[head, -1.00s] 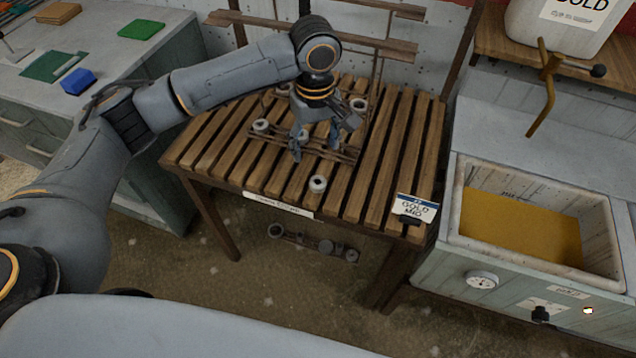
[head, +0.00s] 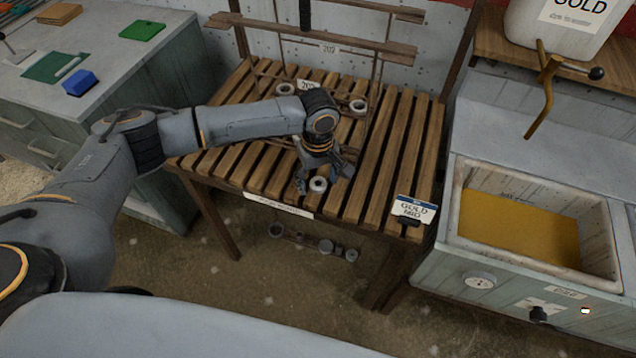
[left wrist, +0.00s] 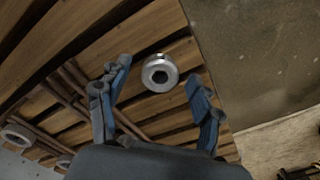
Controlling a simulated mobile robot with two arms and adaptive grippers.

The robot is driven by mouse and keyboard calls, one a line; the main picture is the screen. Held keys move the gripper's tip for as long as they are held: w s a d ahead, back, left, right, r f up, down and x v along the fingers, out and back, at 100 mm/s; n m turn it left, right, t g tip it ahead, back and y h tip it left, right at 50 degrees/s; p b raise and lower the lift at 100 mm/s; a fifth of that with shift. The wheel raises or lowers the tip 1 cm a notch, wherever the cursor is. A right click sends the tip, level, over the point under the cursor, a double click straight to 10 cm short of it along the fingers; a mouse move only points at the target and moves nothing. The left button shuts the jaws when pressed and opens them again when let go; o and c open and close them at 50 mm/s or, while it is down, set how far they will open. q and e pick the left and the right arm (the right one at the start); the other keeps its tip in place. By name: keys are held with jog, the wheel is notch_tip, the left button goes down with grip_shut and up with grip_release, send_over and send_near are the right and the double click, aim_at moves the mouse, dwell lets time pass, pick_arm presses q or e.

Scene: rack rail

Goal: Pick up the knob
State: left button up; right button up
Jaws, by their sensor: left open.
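The knob (head: 318,184) is a small pale grey round piece with a dark hole in its top, on the slatted wooden bench (head: 384,160) near its front edge. In the left wrist view the knob (left wrist: 160,73) shows ahead of and between the two blue-grey fingers. My left gripper (head: 322,186) is open and empty, its fingers spread just above and around the knob's place. In the left wrist view the left gripper (left wrist: 158,100) has a clear gap between its fingertips. I cannot tell how high it is above the knob. My right gripper is not in view.
A rail rack (head: 330,47) with similar round pieces (head: 358,106) stands at the bench's back. A "GOLD MIO" card (head: 414,210) is at the front right corner. A basin with yellow contents (head: 610,235) stands right; a grey counter (head: 100,75) stands left.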

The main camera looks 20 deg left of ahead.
pick_arm(q)
jog(key=c, duration=1.3)
jog(key=shift+o, duration=0.2)
